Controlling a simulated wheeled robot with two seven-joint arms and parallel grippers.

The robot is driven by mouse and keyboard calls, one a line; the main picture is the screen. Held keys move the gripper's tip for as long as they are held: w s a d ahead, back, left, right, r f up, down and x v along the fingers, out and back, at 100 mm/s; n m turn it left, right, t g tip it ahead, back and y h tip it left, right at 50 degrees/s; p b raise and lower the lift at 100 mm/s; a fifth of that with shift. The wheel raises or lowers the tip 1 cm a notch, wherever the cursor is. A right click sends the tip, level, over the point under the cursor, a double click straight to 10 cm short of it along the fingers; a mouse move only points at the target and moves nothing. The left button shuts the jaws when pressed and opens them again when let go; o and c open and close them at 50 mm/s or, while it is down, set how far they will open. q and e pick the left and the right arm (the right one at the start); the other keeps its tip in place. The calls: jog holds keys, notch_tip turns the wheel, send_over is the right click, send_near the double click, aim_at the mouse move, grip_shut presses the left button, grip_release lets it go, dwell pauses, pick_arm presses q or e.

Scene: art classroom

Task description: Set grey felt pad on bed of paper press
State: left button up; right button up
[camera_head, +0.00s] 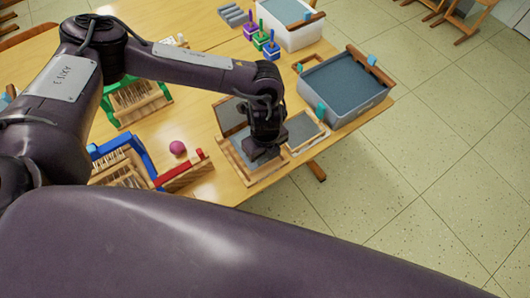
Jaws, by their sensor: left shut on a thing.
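The paper press (234,163) is a low wooden frame on the table, with a grey board (230,115) standing tilted at its back. My left gripper (263,152) points down over the bed of the press and is shut on the grey felt pad (250,149). The pad lies low over the bed, mostly hidden by the gripper and wrist. I cannot tell whether it touches the bed. My right gripper is not in view.
A wood-framed grey panel (303,130) lies right beside the press. A grey tub (352,119) and white tub (294,38) stand behind. A pink ball (177,148), red-ended wooden block (187,174), blue rack (141,149) and green rack (107,106) are left. The table edge is close on the right.

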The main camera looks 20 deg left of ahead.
pick_arm(q)
jog(key=shift+f, duration=0.25)
dwell(0.4)
jog(key=shift+f, duration=0.15)
jog(key=shift+f+b, duration=0.2)
jog(key=shift+b, duration=0.15)
dwell(0.5)
dwell(0.4)
jog(key=shift+f, duration=0.45)
jog(key=shift+f+b, duration=0.35)
